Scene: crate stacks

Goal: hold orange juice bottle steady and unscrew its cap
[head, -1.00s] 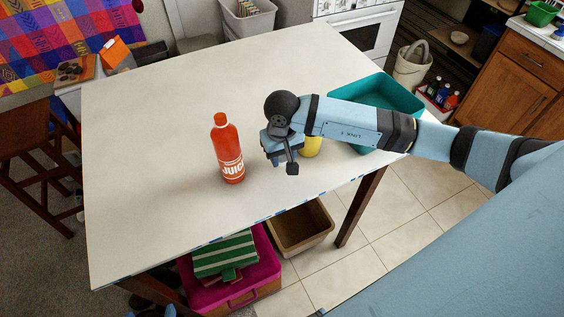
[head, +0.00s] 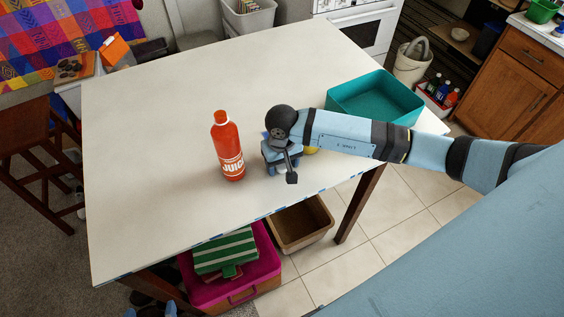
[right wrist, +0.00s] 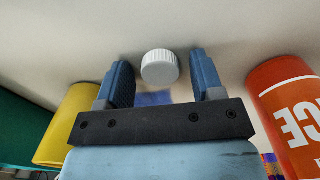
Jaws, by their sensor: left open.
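The orange juice bottle (head: 228,155) stands upright on the table with an orange cap (head: 220,117) on it. In the right wrist view its side (right wrist: 290,110) shows at the right, outside the fingers. My right gripper (head: 287,172) is just right of the bottle, apart from it, low over the table. In the right wrist view its fingers (right wrist: 160,80) are open. A white ribbed cap (right wrist: 160,66) shows between them, with a gap on each side; what it sits on is unclear. My left gripper (head: 165,309) shows only partly at the bottom edge, below the table, open and empty.
A yellow item (right wrist: 75,125) stands beside my right gripper, mostly hidden in the head view. A teal bin (head: 378,112) stands at the table's right end. The left and far parts of the white table (head: 160,110) are clear.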

